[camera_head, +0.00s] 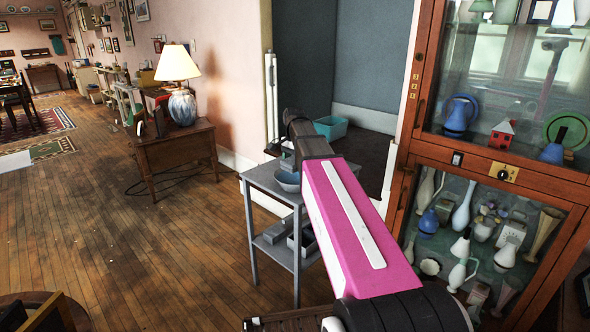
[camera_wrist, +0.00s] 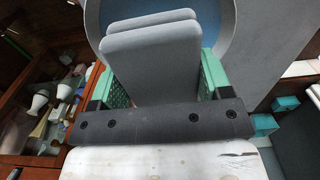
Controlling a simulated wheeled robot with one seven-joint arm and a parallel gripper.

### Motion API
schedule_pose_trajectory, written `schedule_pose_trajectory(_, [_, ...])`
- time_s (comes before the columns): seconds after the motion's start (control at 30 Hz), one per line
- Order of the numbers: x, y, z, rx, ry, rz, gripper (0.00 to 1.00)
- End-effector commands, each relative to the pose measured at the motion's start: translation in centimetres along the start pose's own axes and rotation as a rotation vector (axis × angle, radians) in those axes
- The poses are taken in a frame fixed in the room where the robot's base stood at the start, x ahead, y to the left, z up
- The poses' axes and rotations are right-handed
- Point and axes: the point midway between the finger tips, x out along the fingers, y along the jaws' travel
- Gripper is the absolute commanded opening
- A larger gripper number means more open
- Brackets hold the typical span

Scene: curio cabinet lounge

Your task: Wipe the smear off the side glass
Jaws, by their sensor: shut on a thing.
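My gripper (camera_wrist: 163,75) has green-padded fingers, closed on either side of a thick grey pad (camera_wrist: 155,45) with rounded corners in the wrist view. A blue-grey bowl (camera_wrist: 228,18) shows behind the pad; I cannot tell the gap between them. In the head view the bowl (camera_head: 287,181) stands on a grey cart, and my pink arm hides my gripper. The wooden cabinet (camera_head: 408,110) stands at the right, with glass fronts over shelves; part of it shows at the left of the wrist view (camera_wrist: 28,75). I cannot make out a smear or the side glass.
The two-shelf grey cart (camera_head: 262,181) stands left of the cabinet, partly behind my arm. A teal bin (camera_head: 331,127) sits in the alcove. A wooden side table (camera_head: 175,151) with a lamp (camera_head: 178,75) stands further left. The wooden floor (camera_head: 130,235) at front left is mostly clear.

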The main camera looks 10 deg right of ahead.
Motion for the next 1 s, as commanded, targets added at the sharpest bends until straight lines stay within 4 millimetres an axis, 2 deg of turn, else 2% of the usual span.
schedule_pose_trajectory(0.37, [-0.3, 0.0, 0.0, 0.000, 0.000, 0.000, 0.34])
schedule_pose_trajectory(1.0, [-5.0, 0.0, 0.0, 0.000, 0.000, -0.001, 0.34])
